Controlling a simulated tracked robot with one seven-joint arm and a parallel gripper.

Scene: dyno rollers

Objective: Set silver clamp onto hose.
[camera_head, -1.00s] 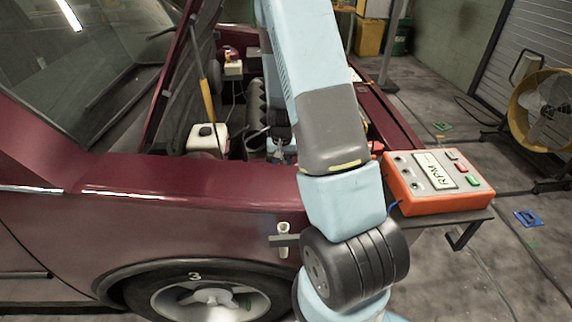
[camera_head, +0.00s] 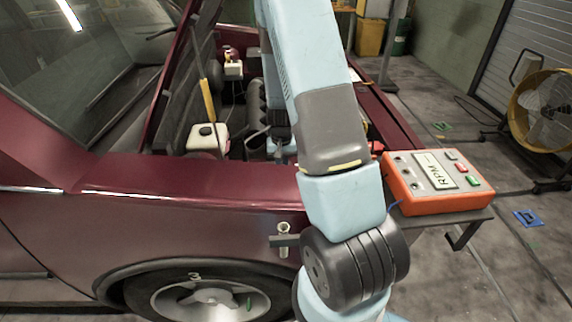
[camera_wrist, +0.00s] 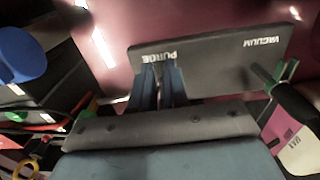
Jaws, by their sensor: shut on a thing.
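In the wrist view my gripper (camera_wrist: 162,86) has its two blue fingers close together. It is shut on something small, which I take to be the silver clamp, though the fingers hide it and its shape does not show. The fingertips are at the edge of a dark plate (camera_wrist: 215,60) marked PURGE and VACUUM, by the word PURGE. I cannot tell whether they touch it. I cannot make out the hose in either view. In the head view my arm hides the gripper.
The maroon car (camera_head: 230,185) stands with its engine bay open, a white reservoir (camera_head: 207,138) inside. An orange RPM box (camera_head: 436,183) rests on a shelf at right. A yellow fan (camera_head: 545,108) stands farther right. In the wrist view a blue cylinder (camera_wrist: 22,58) is at left.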

